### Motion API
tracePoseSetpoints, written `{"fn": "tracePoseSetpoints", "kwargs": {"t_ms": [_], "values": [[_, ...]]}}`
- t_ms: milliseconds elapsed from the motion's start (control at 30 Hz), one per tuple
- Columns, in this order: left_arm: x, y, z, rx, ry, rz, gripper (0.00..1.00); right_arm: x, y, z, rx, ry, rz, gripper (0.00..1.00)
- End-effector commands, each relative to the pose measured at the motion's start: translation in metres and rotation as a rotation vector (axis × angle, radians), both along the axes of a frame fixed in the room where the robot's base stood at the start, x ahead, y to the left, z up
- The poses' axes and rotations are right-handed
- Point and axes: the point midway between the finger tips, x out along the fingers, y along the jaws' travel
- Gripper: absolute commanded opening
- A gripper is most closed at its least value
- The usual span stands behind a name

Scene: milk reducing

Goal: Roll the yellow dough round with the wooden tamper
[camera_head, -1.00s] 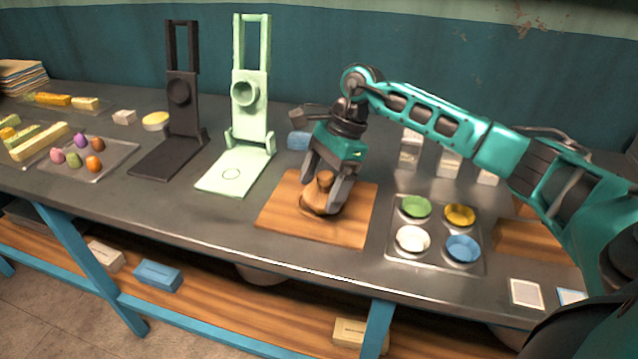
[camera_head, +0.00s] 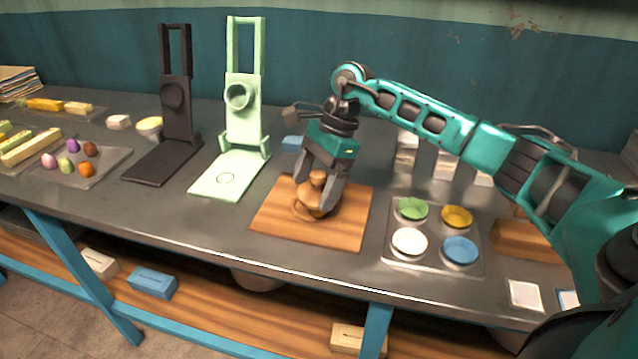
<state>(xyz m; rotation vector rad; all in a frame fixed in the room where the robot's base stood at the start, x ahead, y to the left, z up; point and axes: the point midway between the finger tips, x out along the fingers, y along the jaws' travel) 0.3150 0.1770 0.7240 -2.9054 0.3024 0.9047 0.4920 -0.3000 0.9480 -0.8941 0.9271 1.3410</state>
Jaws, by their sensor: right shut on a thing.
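The wooden tamper (camera_head: 317,178) is a round brown piece with a knob on top. It stands over the wooden board (camera_head: 275,222) in the middle of the table. My right gripper (camera_head: 318,193) is shut on the tamper from above. A small bit of yellow dough (camera_head: 319,213) seems to show under the tamper's lower edge; most of it is hidden by the tamper and the fingers. I cannot tell whether the tamper presses on it. My left gripper is not in view.
A tray (camera_head: 436,268) with green, yellow, white and blue bowls stands right of the board. A light green press (camera_head: 232,175) and a black press (camera_head: 165,160) stand to the left. A tray of coloured egg-shaped pieces (camera_head: 110,172) lies further left.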

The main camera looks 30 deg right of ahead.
Motion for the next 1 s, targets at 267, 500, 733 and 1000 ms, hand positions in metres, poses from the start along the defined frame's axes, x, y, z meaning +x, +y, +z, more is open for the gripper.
{"fn": "tracePoseSetpoints", "kwargs": {"t_ms": [267,500,733,1000], "values": [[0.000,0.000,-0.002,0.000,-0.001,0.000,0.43,-0.002,0.006,0.000,0.001,-0.003,0.002,0.61],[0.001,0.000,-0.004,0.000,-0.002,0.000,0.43,-0.007,0.007,-0.001,0.001,-0.003,0.000,0.61],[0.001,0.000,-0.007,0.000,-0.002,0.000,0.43,-0.012,0.005,-0.002,0.001,-0.004,0.001,0.61],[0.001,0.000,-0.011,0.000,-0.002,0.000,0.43,-0.013,-0.001,-0.003,0.002,-0.005,0.000,0.61]]}}
